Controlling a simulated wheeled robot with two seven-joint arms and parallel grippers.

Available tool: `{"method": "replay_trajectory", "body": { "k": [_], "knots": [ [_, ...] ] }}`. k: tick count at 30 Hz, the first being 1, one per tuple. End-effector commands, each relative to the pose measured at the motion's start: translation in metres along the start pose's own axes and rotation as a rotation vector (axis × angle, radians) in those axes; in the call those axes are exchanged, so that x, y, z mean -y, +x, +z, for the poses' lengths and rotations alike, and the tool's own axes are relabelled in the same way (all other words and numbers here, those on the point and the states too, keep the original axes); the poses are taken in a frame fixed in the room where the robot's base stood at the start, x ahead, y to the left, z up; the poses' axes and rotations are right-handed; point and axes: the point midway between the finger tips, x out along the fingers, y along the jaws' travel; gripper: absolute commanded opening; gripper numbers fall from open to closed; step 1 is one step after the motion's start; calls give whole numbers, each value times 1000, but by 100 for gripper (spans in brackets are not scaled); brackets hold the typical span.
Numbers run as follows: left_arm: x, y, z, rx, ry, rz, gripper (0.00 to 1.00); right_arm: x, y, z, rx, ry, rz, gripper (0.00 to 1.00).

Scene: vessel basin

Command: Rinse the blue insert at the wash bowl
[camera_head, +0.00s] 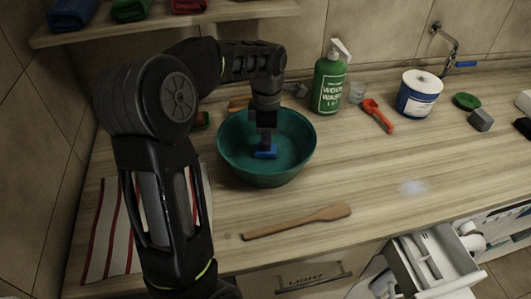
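The wash bowl (236,160) is a round teal basin on the wooden counter, just left of the picture's middle. My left gripper (266,146) points down into the bowl, and its fingers are shut on the blue insert (264,154). The insert is a small blue block inside the bowl's rim. I cannot tell whether it touches the bowl's bottom, and no water is clearly visible. My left arm covers the counter left of the bowl. My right gripper is out of view.
A wooden spatula (298,221) lies in front. A striped towel (112,235) lies left. An open drawer (440,262) juts out below right. A shelf (165,24) hangs above.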

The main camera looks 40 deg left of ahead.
Motion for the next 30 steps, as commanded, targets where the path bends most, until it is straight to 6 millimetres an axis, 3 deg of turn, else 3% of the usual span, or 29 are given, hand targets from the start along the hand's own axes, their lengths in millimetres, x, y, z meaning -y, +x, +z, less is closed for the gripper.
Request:
{"method": "replay_trajectory", "body": {
  "k": [13, 30],
  "knots": [
    [0, -4, 0, 0, 0, 0, 0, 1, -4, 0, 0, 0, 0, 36],
    [0, -54, 0, 0, 0, 0, 0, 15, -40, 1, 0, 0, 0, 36]
  ]
}}
